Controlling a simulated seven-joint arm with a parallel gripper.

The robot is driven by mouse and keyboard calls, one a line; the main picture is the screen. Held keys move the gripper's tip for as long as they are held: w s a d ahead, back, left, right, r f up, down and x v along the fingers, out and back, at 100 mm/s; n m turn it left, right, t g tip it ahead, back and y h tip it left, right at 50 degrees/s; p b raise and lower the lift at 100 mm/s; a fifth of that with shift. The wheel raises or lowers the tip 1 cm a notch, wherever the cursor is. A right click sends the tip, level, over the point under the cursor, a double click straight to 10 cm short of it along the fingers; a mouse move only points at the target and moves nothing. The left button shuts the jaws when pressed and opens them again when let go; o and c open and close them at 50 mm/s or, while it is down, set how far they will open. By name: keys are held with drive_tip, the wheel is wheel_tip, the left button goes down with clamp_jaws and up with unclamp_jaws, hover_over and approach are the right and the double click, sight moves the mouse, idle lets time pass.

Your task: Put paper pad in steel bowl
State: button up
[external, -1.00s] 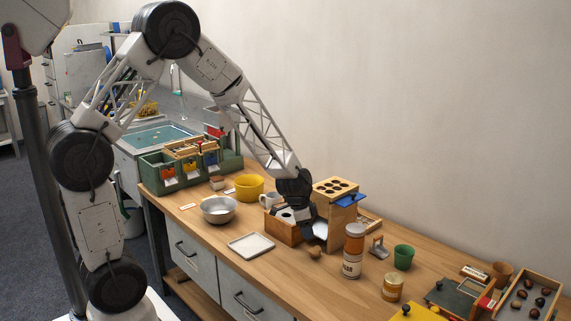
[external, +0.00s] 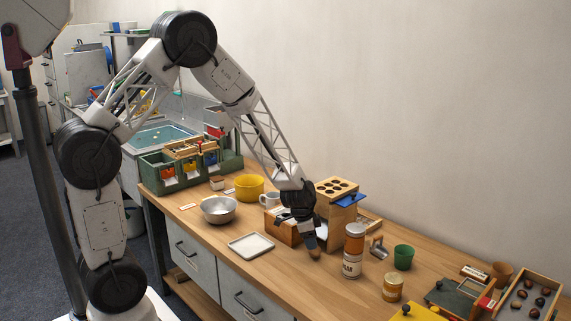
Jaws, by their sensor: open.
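The steel bowl (external: 219,218) stands upright on the wooden table, left of the middle. I cannot pick out a paper pad for certain. A white square flat thing with a raised-looking rim (external: 251,245) lies in front of the bowl; it looks more like a tray. My gripper (external: 313,247) is open and points down, low over the table beside the wooden box. It is to the right of the steel bowl, well apart from it. A small brown roundish thing is at or under the fingertips, mostly hidden; I cannot tell whether they touch it.
A yellow bowl (external: 249,186) and a white mug (external: 269,199) stand behind the steel bowl. A wooden stand with holes (external: 337,186) is behind my gripper. An orange-and-white jar (external: 353,252) and a green cup (external: 403,257) stand to the right.

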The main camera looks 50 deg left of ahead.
sight(315, 251)
idle(0.3)
drive_tip(key=shift+x, duration=2.6)
drive_tip(key=c, duration=0.6)
drive_tip(key=shift+c, duration=0.2)
drive_tip(key=shift+s+d+r, duration=0.1)
drive_tip(key=shift+r, duration=0.05)
drive_tip(key=shift+s+d+r, duration=0.1)
drive_tip(key=shift+r, duration=0.2)
wheel_tip(315, 251, up, 6)
drive_tip(key=shift+f, duration=0.1)
drive_tip(key=s+d, duration=0.4)
drive_tip(key=s, duration=0.1)
drive_tip(key=s+d, duration=0.4)
drive_tip(key=s, duration=0.1)
drive_tip(key=s+d, duration=0.4)
drive_tip(key=s, duration=0.1)
drive_tip(key=shift+s+d, duration=0.1)
drive_tip(key=shift+d, duration=0.1)
